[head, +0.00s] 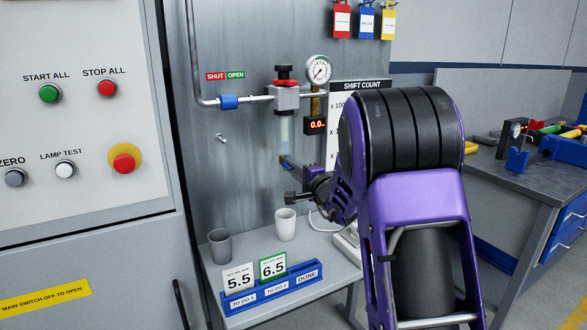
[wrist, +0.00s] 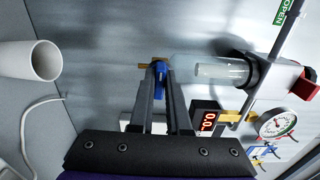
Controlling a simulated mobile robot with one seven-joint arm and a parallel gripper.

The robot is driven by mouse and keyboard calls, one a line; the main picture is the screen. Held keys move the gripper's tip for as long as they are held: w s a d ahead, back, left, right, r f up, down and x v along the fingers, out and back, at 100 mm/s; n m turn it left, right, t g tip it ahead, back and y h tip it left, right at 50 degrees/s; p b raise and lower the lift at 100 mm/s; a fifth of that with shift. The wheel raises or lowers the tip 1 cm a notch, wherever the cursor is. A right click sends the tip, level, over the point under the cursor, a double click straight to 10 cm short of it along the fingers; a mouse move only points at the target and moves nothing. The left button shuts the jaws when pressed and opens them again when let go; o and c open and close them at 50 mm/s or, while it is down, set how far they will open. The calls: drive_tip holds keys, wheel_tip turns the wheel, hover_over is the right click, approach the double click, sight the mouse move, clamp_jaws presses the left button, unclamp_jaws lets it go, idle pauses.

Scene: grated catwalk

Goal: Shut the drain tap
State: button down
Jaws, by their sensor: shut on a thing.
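The drain tap is a small brass stub with a blue handle (wrist: 159,70), under the clear filter bowl (wrist: 205,70) in the wrist view. My gripper (wrist: 163,76) has its fingertips closed on the blue handle. The tap (head: 284,160) shows there as a small blue spot at the tip of my gripper (head: 290,163). The fingers hide part of the handle, so its exact angle is hard to tell.
A pressure gauge (head: 318,70) and a red digital display (head: 316,125) sit right of the bowl. A white cup (head: 285,225) and a grey cup (head: 220,246) stand on the shelf below, behind a blue card rack (head: 270,287). A blue valve (head: 229,102) sits on the pipe at left.

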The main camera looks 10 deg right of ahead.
idle(0.4)
drive_tip(key=c, duration=0.9)
unclamp_jaws()
drive_tip(key=v, duration=1.7)
drive_tip(key=shift+s, duration=0.2)
drive_tip(key=shift+r, duration=0.1)
